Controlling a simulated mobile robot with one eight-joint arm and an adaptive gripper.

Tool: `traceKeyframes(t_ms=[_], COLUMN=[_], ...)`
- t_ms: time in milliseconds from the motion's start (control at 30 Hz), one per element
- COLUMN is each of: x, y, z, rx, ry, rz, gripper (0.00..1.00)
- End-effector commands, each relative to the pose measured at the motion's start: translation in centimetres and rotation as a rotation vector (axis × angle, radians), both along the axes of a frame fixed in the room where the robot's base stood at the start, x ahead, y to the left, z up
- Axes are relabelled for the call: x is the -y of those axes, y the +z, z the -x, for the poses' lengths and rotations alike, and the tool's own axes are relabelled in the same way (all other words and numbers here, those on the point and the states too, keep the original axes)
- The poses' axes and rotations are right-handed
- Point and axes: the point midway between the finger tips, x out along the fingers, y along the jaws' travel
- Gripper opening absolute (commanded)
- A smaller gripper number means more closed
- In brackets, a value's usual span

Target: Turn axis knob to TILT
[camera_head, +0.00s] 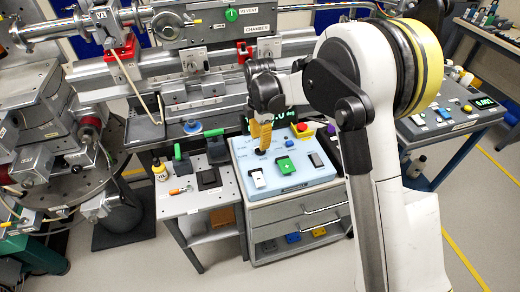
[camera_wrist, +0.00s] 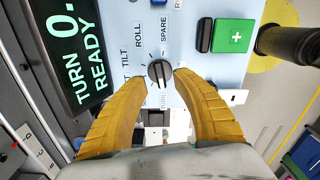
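The axis knob (camera_wrist: 160,71) is a dark round knob on the light blue panel, in the middle of the wrist view. The label TILT (camera_wrist: 126,60) is left of it, ROLL (camera_wrist: 138,36) is up and left, and SPARE (camera_wrist: 163,30) is above. I cannot clearly tell which label its pointer faces. My gripper's yellow fingers (camera_wrist: 160,77) are apart, one tip on each side of the knob, with what look like narrow gaps.
A dark display (camera_wrist: 68,50) with green text reading "TURN 0." and "READY" is beside the knob. A green button (camera_wrist: 234,36) is on the other side. The head view also shows a red button on yellow (camera_head: 302,129) and a grey drawer cabinet (camera_head: 300,210) below.

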Motion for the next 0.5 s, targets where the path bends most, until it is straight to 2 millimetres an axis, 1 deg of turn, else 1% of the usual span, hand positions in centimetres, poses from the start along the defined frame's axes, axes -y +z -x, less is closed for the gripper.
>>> traceKeyframes(t_ms=[33,100,200,300,500], x=[0.0,0.0,0.0,0.0,0.0], y=[-1.1,-2.0,-2.8,-3.2,-3.2], z=[0.0,0.0,0.0,0.0,0.0], rx=[0.0,0.0,0.0,0.0,0.0], ry=[0.0,-0.001,-0.001,-0.001,-0.001], rz=[0.0,0.0,0.0,0.0,0.0], gripper=[0.34,0.34,0.34,0.34,0.34])
